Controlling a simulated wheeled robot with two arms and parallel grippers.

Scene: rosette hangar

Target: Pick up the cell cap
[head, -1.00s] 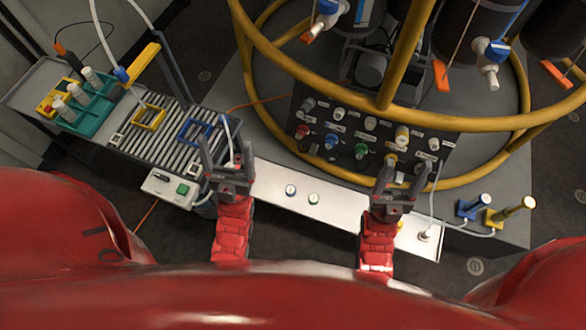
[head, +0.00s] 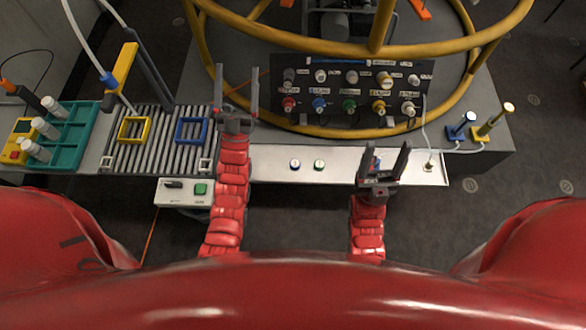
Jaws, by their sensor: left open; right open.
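Two small round caps lie on the white shelf: a left cap with a blue-ringed top (head: 295,164) and a right cap with a green-ringed top (head: 319,165). I cannot tell which thing here is the cell cap. My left gripper (head: 236,88) is open and empty, left of and beyond the two caps, by the right end of the roller rack. My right gripper (head: 385,158) is open over the right part of the shelf, right of the caps. A small blue and red thing shows partly behind its left finger.
A white shelf (head: 270,166) runs along the front of the grey platform. A black panel (head: 340,105) with coloured, labelled knobs stands behind it, under a yellow ring rail (head: 365,46). At left are a roller rack (head: 160,145), a teal vial tray (head: 72,135) and a switch box (head: 184,191).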

